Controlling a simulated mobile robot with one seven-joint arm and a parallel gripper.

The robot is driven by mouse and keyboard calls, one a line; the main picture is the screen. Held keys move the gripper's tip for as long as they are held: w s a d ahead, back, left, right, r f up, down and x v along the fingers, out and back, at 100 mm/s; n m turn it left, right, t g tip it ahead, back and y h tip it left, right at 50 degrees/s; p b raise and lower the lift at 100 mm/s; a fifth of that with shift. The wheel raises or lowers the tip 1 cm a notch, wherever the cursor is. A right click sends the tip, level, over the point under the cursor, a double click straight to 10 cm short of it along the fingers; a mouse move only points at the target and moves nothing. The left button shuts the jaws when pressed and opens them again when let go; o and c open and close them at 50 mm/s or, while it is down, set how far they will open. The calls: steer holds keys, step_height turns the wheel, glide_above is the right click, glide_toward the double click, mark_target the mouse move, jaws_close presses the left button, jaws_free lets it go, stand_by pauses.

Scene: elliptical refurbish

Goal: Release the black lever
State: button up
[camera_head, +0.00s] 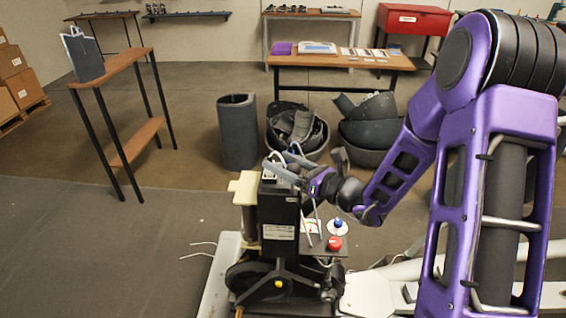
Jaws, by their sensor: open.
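A black machine (280,228) stands at the lower centre, with a tall upright box, a white label and a dark wheel at its base. My gripper (283,168) reaches in from the right at the top of the upright box. Its fingers are open, and nothing shows held between them. I cannot clearly pick out the black lever. Dark parts at the top of the box blend with my gripper, and contact cannot be told. A red button (334,243), a blue knob (338,223) and a small gauge (312,226) sit on the machine's right side.
A narrow wooden stand (112,68) is at the left. A dark cylinder (238,132) and dark bins of scrap (297,128) stand behind the machine. A wooden table (340,61) and a red cabinet (412,20) are farther back. Floor left of the machine is clear.

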steer(key=v, duration=1.7)
steer(key=shift+d, duration=0.2)
